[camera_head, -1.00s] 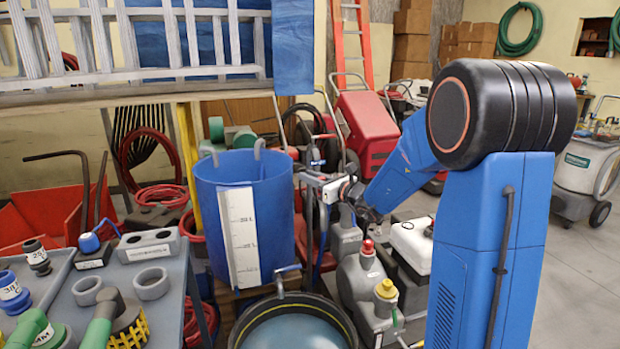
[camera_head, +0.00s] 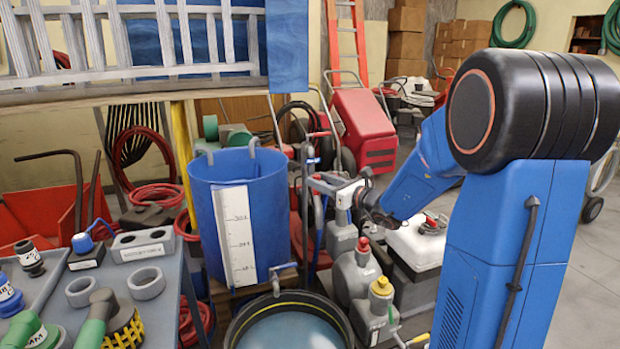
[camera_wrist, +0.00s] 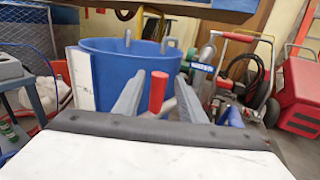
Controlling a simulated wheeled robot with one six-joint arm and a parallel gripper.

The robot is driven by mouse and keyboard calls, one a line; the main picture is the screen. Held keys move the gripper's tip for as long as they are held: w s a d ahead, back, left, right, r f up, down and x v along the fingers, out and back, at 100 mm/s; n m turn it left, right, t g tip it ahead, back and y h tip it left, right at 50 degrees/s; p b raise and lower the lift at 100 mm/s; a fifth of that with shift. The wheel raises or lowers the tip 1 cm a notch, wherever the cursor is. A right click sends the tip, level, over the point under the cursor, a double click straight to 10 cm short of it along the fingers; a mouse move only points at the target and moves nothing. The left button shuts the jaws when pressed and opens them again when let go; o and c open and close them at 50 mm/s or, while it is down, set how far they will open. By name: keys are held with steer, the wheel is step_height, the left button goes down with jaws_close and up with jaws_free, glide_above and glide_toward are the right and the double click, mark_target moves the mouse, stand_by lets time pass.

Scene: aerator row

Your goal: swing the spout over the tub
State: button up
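A blue upright tank (camera_head: 265,215) with a white level scale stands left of centre; it also fills the middle of the wrist view (camera_wrist: 112,75). A small grey spout (camera_head: 276,286) comes off its lower front and bends down by the far rim of the round black tub (camera_head: 236,325), which holds bluish water. My gripper (camera_head: 312,182) is right of the tank, higher than the spout and apart from it. In the wrist view its fingers (camera_wrist: 160,78) are spread, with an upright red cylinder (camera_wrist: 158,92) showing between them; I cannot tell its distance. The spout is not visible there.
A grey cart (camera_head: 150,285) with fittings stands at left. Grey jugs with red (camera_head: 364,244) and yellow (camera_head: 381,286) caps stand right of the tub, below my arm. A red machine (camera_head: 362,125) is behind. Open floor lies at far right.

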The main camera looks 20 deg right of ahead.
steer(key=v, duration=1)
steer(key=shift+s+d, duration=0.2)
steer(key=shift+c, duration=0.6)
steer(key=c, duration=0.5)
steer(key=shift+w+d+n+y, duration=0.2)
steer(key=shift+d+n+y, duration=0.1)
steer(key=shift+d, duration=0.15)
jaws_close()
steer(key=s+d+f+n+g+y, duration=0.1)
steer(key=s+d+n+g+y, duration=0.1)
steer(key=d+n+g+y, duration=0.4)
steer(key=w+a+m+t, duration=0.1)
steer(key=w+a+m, duration=0.1)
steer(key=w+a, duration=0.7)
steer(key=shift+t+h, duration=0.3)
steer(key=shift+h, duration=0.1)
